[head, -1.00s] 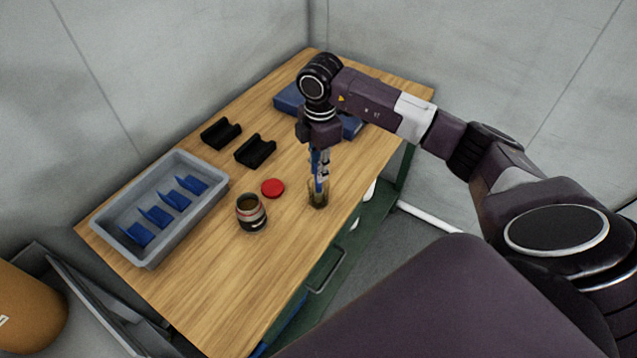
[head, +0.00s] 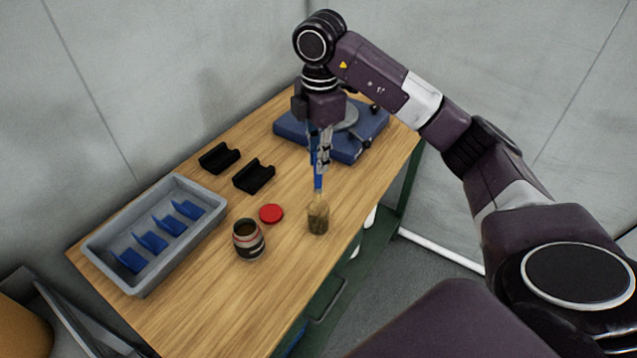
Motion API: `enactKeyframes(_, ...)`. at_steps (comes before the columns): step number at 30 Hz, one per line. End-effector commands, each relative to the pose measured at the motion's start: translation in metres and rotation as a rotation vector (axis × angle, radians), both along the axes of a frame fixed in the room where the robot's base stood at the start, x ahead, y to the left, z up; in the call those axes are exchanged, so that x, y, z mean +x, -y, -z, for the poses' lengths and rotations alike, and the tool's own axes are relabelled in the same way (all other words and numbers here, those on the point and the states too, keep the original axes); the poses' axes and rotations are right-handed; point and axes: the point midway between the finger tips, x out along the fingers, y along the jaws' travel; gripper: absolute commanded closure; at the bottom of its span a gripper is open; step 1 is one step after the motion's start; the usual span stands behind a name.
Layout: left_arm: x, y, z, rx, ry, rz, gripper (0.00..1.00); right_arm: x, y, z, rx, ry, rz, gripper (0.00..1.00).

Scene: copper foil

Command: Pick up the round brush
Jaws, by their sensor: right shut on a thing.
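The round brush (head: 318,183) stands upright, with its blue handle in my right gripper (head: 320,165). The gripper points straight down and is shut on the upper part of the handle. The brush's lower end is at the mouth of a small glass jar (head: 318,220) on the table. I cannot tell how far the brush is still inside the jar. My left gripper is not in view.
The wooden table (head: 205,305) also bears an open jar (head: 249,241), a red lid (head: 271,213), two black holders (head: 254,177), a grey tray (head: 152,288) with several blue pieces, and a blue device (head: 347,151) at the back.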

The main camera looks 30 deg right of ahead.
Motion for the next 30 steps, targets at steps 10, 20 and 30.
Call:
enactKeyframes(10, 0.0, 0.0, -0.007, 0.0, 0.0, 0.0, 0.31, 0.001, 0.001, -0.062, -0.001, 0.004, 0.002, 1.0)
enactKeyframes(20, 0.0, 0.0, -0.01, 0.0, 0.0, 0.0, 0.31, 0.0, 0.0, -0.087, 0.0, 0.0, 0.001, 1.0)
enactKeyframes(30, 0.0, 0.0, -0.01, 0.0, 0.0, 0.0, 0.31, 0.0, 0.0, -0.09, 0.0, 0.0, 0.001, 1.0)
